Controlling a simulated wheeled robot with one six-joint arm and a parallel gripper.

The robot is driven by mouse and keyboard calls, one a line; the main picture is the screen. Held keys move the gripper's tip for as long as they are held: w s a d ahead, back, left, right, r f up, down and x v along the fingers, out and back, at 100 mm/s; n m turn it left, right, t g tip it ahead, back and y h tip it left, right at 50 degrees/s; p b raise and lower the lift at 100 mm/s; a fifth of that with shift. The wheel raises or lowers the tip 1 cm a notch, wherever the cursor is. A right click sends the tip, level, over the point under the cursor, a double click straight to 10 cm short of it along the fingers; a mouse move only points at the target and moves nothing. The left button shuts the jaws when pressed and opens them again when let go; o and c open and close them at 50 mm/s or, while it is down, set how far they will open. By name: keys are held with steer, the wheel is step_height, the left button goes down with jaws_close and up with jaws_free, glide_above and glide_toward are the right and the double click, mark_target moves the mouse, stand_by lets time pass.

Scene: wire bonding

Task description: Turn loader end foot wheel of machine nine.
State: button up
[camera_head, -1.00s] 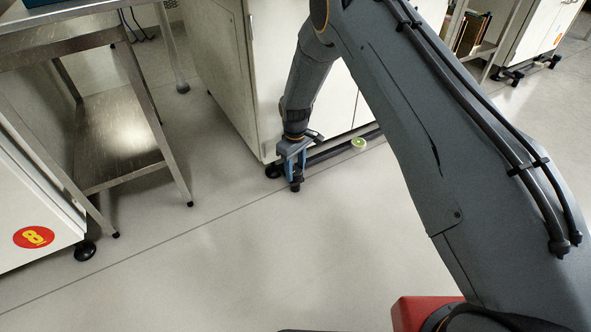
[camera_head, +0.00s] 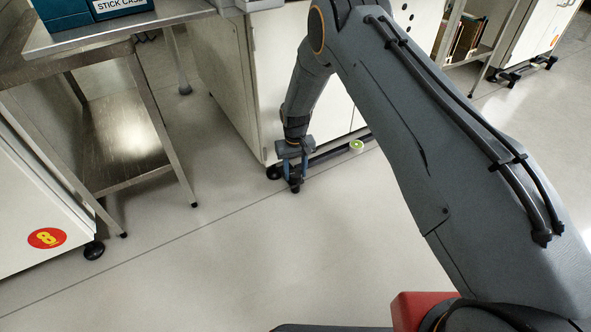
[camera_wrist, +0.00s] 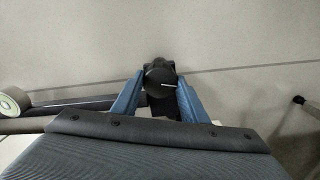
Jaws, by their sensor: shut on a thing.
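My gripper (camera_head: 294,172) points down at the near lower corner of the white machine cabinet (camera_head: 290,85). Its blue fingers are shut on a black foot wheel (camera_head: 295,187) close to the floor. In the wrist view the wheel's dark round top (camera_wrist: 159,74), with a thin white mark, sits between the two fingertips (camera_wrist: 160,88). The fingers hide part of the wheel. No number shows on this cabinet.
A green-and-white roll (camera_head: 356,146) lies by the cabinet's base. A steel table (camera_head: 130,140) and a cabinet marked 8 (camera_head: 25,215) stand left. The floor in front is clear.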

mark_target(296, 173)
steer(key=shift+m+p, duration=0.45)
steer(key=shift+m, duration=0.85)
steer(key=shift+w, duration=0.1)
steer(key=o, duration=1)
steer(key=shift+o, duration=0.2)
steer(key=shift+r+p, duration=1.75)
steer(key=shift+r, duration=2.15)
